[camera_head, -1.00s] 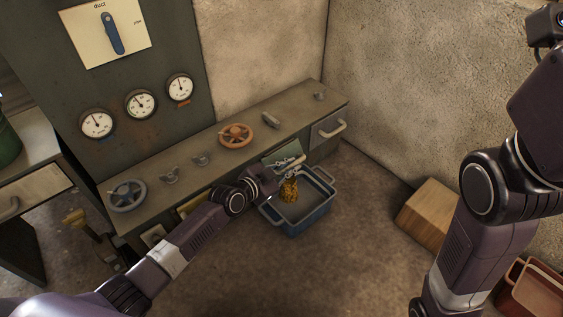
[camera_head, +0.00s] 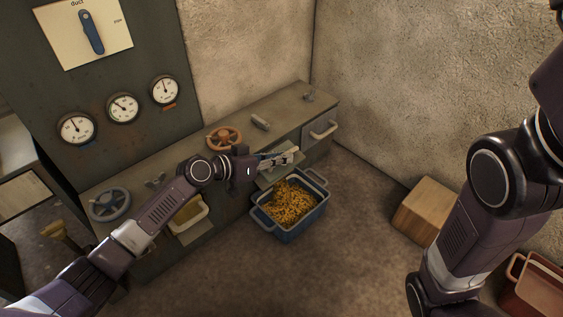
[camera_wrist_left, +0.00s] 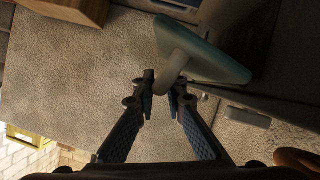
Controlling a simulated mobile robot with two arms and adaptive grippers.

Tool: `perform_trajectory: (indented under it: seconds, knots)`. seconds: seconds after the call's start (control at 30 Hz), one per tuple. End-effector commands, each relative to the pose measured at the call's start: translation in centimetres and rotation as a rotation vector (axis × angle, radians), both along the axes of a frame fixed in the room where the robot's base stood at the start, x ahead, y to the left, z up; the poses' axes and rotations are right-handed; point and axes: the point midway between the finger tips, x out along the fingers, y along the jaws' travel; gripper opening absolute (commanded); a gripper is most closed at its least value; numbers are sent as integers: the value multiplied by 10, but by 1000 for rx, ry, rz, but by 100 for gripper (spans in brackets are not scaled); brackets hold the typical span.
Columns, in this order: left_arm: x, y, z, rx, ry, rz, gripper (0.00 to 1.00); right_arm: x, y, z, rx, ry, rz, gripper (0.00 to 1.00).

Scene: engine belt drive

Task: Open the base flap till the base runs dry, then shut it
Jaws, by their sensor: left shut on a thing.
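The pale green base flap (camera_head: 266,179) is at the front of the long cabinet, tilted outward above the blue bin. My left gripper (camera_head: 284,157) is shut on the flap's handle. In the left wrist view the fingers (camera_wrist_left: 162,88) close around the handle (camera_wrist_left: 174,68), and the teal flap (camera_wrist_left: 212,58) extends behind it. The blue bin (camera_head: 292,236) stands on the floor below and holds a broad heap of golden pieces (camera_head: 290,206). The inside of the base is hidden, and I cannot tell whether pieces are still falling. My right gripper is out of view.
The cabinet top (camera_head: 290,105) carries an orange handwheel (camera_head: 224,138) and a blue-grey handwheel (camera_head: 110,204). A grey drawer (camera_head: 318,132) is right of the flap. A wooden box (camera_head: 425,210) and a red bin (camera_head: 532,285) stand at the right. Floor before the blue bin is clear.

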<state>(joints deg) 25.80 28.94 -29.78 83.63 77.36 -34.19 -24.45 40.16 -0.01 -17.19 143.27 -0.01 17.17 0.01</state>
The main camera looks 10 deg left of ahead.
Motion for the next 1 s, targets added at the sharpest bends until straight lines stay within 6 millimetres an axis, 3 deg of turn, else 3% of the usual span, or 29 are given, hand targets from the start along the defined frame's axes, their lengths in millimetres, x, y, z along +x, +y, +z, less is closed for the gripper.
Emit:
perform_trajectory:
  seconds: [0.57, 0.6, 0.63, 1.0]
  knots:
    - [1, 1, 4, -25, 18, 2, 0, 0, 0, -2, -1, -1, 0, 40]
    - [1, 1, 4, -25, 16, 2, 14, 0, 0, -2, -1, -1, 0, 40]
    - [1, 1, 4, -25, 16, 2, 18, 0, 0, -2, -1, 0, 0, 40]
    - [-1, 3, 4, -25, 17, 1, 19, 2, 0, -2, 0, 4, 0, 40]
